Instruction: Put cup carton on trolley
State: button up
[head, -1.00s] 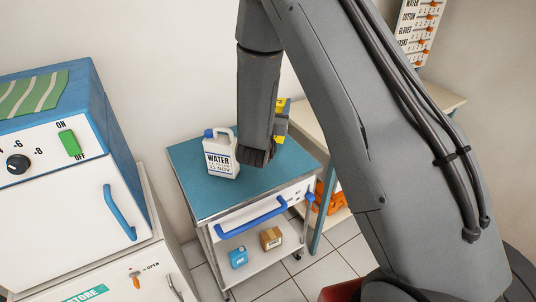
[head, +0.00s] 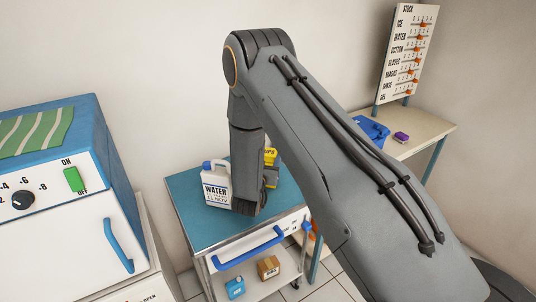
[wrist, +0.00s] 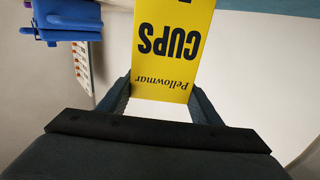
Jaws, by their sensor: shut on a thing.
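The yellow cup carton (wrist: 173,55) is between my gripper's fingers (wrist: 160,98) in the wrist view, its "CUPS" lettering upside down. My gripper is shut on it. In the head view a yellow part of the carton (head: 270,157) shows at the right of my gripper (head: 268,178); my arm hides the rest. The trolley (head: 213,230) has a blue top and stands below my arm. The carton is over or at the right back part of that top; I cannot tell whether it touches.
A white water jug (head: 216,188) stands on the trolley top, just left of my gripper. A small blue carton (head: 235,288) and a brown box (head: 268,267) are on the lower shelf. A bench (head: 425,138) holds a blue container (head: 373,131). A white-and-blue cabinet (head: 70,240) stands left.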

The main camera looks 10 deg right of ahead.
jog(key=shift+f, duration=0.3)
jog(key=o, duration=1.5)
jog(key=shift+c, duration=0.2)
jog(key=b+v, duration=0.3)
jog(key=v, duration=0.9)
jog(key=s+d+r+n+g+y, duration=0.1)
jog(key=s+d+r+g+y, duration=0.1)
jog(key=s+g, duration=0.3)
jog(key=s+d+r+n+g+y, duration=0.1)
jog(key=s+r+n+g+y, duration=0.1)
jog(key=s, duration=0.9)
jog(key=s+d+r+n+g+y, duration=0.2)
jog(key=s+r+g+y, duration=0.1)
jog(key=s+g, duration=0.4)
jog(key=shift+s+d+g+y, duration=0.3)
jog(key=shift+s+y, duration=0.3)
jog(key=shift+s, duration=0.4)
